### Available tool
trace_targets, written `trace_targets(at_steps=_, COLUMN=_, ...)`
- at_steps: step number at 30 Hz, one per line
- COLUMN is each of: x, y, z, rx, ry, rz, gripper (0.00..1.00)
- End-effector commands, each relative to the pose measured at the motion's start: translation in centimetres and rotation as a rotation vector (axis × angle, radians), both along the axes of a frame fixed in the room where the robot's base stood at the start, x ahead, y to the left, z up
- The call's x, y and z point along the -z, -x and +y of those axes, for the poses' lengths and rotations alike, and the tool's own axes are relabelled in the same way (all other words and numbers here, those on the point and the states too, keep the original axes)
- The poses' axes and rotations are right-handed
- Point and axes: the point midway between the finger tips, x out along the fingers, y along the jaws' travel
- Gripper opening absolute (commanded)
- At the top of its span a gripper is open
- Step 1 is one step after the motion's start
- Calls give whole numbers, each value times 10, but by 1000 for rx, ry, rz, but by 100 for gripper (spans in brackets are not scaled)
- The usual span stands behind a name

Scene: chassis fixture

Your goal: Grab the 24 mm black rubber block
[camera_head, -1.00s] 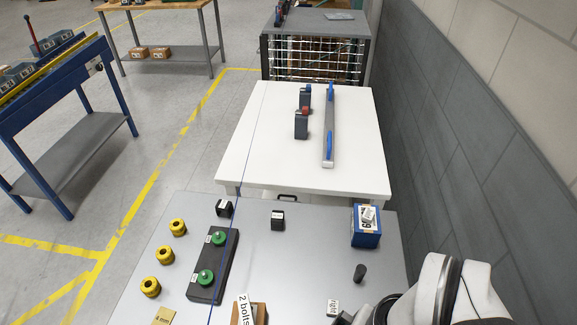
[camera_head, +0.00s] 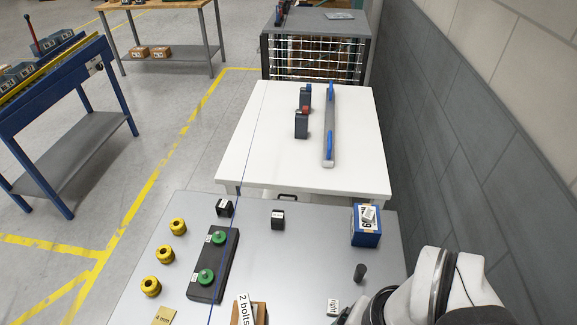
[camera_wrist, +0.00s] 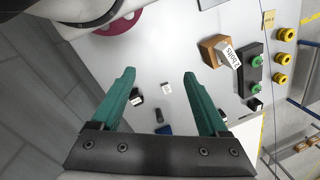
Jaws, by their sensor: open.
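Several small black blocks with white labels show, but I cannot read which is 24 mm. One black block (camera_head: 224,208) stands at the back left of the grey table, and another (camera_head: 278,220) at its back middle. In the wrist view they show at right (camera_wrist: 254,105) and partly behind the right finger (camera_wrist: 222,116). A third black labelled item (camera_wrist: 136,98) lies beside the left finger in that view. My gripper (camera_wrist: 160,74) is open, its teal fingers wide apart with nothing between the tips. In the head view its fingers are not clearly visible.
A dark cylinder (camera_head: 360,273), a blue box (camera_head: 366,232) and a white "right" label (camera_head: 333,306) are on the right side. A black fixture (camera_head: 226,258) with green knobs, yellow rings (camera_head: 178,227) and a brown box (camera_head: 261,313) are at left. A wall (camera_head: 480,160) borders the right.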

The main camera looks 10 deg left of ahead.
Motion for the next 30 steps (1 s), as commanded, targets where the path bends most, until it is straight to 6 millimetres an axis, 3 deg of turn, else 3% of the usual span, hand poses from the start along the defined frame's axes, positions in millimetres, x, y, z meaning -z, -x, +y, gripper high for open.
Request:
trace_targets(at_steps=2, x=10, y=-38, z=12, rx=-57, ry=-8, rz=-69, gripper=78)
trace_targets(at_steps=6, x=49, y=-159, z=65, rx=-141, ry=-25, rz=-346, gripper=78)
trace_targets(at_steps=9, x=87, y=-233, z=104, rx=-152, ry=18, rz=-569, gripper=78)
trace_targets(at_steps=12, x=128, y=-281, z=132, rx=-169, ry=123, rz=-789, gripper=78)
trace_targets(at_steps=15, x=159, y=-300, z=149, rx=-226, ry=251, rz=-986, gripper=78)
trace_targets(at_steps=18, x=174, y=-301, z=157, rx=-287, ry=344, rz=-1114, gripper=78)
trace_targets(at_steps=23, x=181, y=-303, z=162, rx=-332, ry=400, rz=-1191, gripper=78)
trace_targets(at_steps=30, x=196, y=-341, z=162, rx=-330, ry=403, rz=-1195, gripper=78)
